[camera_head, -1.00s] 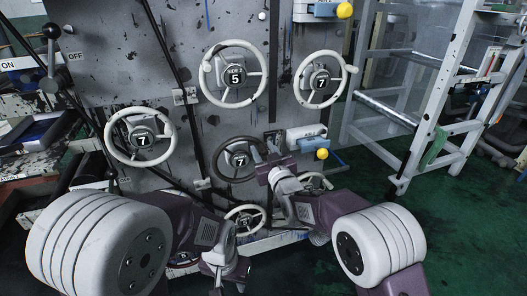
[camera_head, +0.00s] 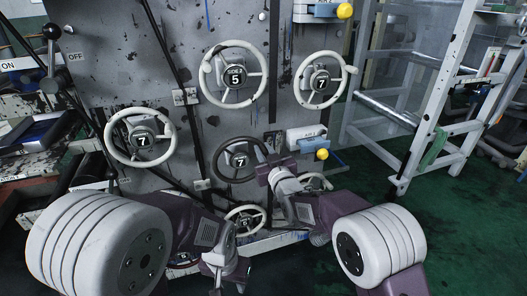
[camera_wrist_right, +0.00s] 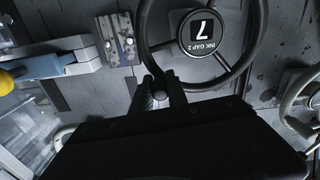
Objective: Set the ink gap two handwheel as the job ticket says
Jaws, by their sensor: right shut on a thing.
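The ink gap two handwheel (camera_head: 221,178) is a dark wheel low in the middle of the grey panel in the head view. Its dial shows 7, and in the right wrist view the dial (camera_wrist_right: 204,33) reads "INK GAP 2" under the 7, with the figure upside down. My right gripper (camera_head: 268,172) is at the wheel's right rim; in the right wrist view its fingers (camera_wrist_right: 160,93) are shut on the dark rim. My left gripper (camera_head: 228,278) hangs low in front of the panel, apart from the wheels. Its jaw opening is not clear. No readable job ticket shows.
Pale handwheels surround the dark one: one reading 5 (camera_head: 261,84), one reading 7 at upper right (camera_head: 300,84), one reading 7 at left (camera_head: 114,141), and smaller ones below. A yellow knob (camera_head: 322,154) sits right of the dark wheel. A grey ladder frame (camera_head: 428,130) stands at right.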

